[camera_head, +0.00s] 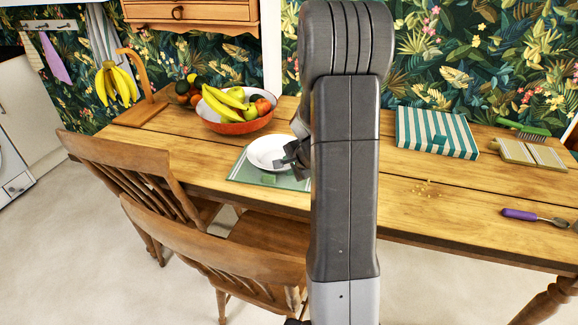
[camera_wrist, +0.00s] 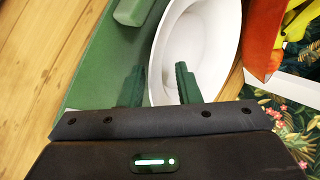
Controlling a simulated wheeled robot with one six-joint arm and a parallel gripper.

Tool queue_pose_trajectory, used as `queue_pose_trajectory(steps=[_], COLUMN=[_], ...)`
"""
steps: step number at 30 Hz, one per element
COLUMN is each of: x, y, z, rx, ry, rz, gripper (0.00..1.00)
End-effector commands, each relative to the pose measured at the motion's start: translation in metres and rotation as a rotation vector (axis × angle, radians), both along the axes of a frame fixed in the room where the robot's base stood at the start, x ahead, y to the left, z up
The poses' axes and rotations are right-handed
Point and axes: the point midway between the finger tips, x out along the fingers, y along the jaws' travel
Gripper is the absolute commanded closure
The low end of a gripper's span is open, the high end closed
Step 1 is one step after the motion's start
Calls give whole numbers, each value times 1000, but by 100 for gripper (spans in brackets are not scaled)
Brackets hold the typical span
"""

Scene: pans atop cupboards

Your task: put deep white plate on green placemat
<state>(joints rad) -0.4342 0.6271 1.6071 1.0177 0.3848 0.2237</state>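The deep white plate (camera_head: 264,150) is over the rear part of the green placemat (camera_head: 243,173) on the wooden table. In the wrist view the plate (camera_wrist: 212,45) looks upright beside the bare green of the placemat (camera_wrist: 92,62). I cannot tell whether it rests fully flat. My gripper (camera_head: 288,160) is at the plate's right side, partly hidden by my arm. In the wrist view my gripper's fingers (camera_wrist: 160,85) are apart, one outside the plate's rim and one inside it, with gaps showing. A small green block (camera_head: 268,178) lies on the placemat's front part.
A red-orange bowl of fruit (camera_head: 236,124) stands just behind the plate. A banana stand (camera_head: 140,75) is at the back left. Wooden chairs (camera_head: 200,240) stand at the front edge. A striped box (camera_head: 436,133), brush (camera_head: 524,129) and purple-handled utensil (camera_head: 520,214) lie to the right.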

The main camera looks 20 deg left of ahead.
Motion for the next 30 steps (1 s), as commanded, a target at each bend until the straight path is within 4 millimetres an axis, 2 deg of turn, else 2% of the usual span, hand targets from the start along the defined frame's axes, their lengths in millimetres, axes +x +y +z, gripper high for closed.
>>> queue_pose_trajectory(steps=[16, 21, 30], x=[-40, -47, -49], y=[-54, -62, -64], z=[73, 83, 85], rx=[1, 0, 0], ry=[-4, -2, -1], rz=[-1, 0, -1], gripper=[70, 70, 70])
